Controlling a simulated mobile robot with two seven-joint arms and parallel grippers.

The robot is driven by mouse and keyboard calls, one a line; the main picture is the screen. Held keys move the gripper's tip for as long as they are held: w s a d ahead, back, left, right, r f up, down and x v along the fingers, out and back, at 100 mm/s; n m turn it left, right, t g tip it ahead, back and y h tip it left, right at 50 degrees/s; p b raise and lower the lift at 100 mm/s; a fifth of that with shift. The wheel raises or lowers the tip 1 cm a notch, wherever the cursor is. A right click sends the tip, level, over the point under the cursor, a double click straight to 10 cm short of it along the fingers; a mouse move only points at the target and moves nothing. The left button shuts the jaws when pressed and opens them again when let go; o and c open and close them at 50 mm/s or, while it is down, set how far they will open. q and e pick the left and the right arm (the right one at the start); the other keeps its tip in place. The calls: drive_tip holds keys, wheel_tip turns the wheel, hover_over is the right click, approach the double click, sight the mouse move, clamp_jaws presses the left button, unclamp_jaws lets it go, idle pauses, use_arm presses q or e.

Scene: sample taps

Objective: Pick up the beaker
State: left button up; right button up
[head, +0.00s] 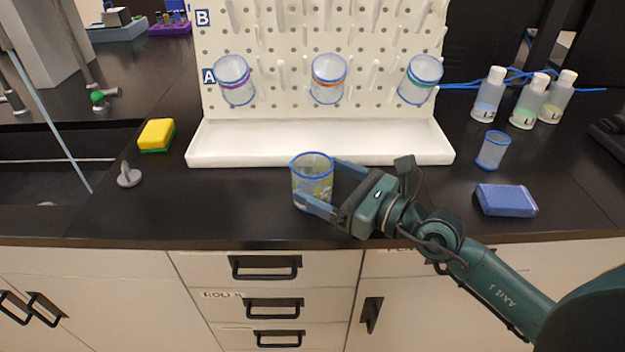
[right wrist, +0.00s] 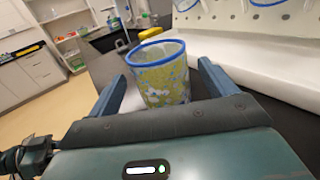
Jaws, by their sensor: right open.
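A clear beaker (head: 312,178) with a blue rim and yellowish patches stands upright on the black counter, in front of the white pegboard tray. My right gripper (head: 325,182) is open, with one finger on the far side of the beaker and one on the near side. In the right wrist view the beaker (right wrist: 160,75) stands between the two blue fingers of the right gripper (right wrist: 160,88). Gaps show between the glass and the fingers there. The beaker's lower part is partly hidden by the near finger in the head view. My left gripper is not in view.
Three beakers hang on the pegboard (head: 300,110) above its white tray (head: 320,155). A small blue-rimmed cup (head: 493,150), a blue block (head: 506,201) and several bottles (head: 488,95) stand to the right. A yellow-green sponge (head: 156,135) and a sink (head: 45,165) are left. The counter's front edge is close.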

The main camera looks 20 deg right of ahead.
drive_tip(key=shift+x, duration=1.35)
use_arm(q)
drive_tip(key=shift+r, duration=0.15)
use_arm(e)
drive_tip(key=shift+c, duration=0.5)
